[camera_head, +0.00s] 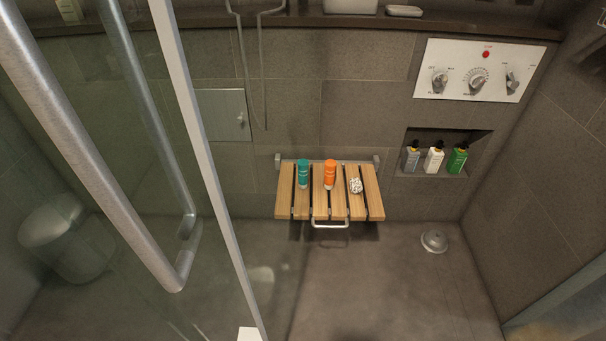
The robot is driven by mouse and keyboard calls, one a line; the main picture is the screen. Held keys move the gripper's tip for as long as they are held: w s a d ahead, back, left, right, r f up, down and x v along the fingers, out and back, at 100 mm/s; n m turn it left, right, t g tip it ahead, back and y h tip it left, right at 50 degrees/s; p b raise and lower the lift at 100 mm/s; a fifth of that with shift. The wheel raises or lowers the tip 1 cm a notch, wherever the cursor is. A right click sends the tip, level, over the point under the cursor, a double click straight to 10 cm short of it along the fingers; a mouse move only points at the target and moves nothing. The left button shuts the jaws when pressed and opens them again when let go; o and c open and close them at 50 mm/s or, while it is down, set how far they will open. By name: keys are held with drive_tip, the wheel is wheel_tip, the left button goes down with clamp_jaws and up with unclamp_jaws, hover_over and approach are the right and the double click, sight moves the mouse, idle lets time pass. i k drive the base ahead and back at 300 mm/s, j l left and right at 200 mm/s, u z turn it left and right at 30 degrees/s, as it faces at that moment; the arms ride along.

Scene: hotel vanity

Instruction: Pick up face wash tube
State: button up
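An orange tube (329,174) with a darker orange cap end stands upright on a slatted wooden shower seat (284,203) fixed to the wall. A teal tube (303,173) stands upright to its left on the same seat. I cannot read either label, so I cannot tell which one is the face wash. A small black-and-white patterned item (355,186) lies to the right of the orange tube. My gripper is not in view.
A glass door with a metal handle (92,160) fills the left side. Several pump bottles (433,157) stand in a wall niche right of the seat. A control panel (478,71) is above the niche. The floor before the seat is clear, with a round drain (434,241) at right.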

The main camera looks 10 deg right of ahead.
sight(302, 164)
drive_tip(key=i+l+u, duration=0.4)
drive_tip(key=i+l, duration=0.25)
drive_tip(key=i+l+u, duration=0.15)
drive_tip(key=i+l, duration=0.15)
drive_tip(key=l, duration=0.15)
drive_tip(key=i+l+u, duration=0.2)
drive_tip(key=l, duration=0.25)
drive_tip(key=i+l+u, duration=0.2)
drive_tip(key=i+l, duration=0.15)
drive_tip(key=l, duration=0.15)
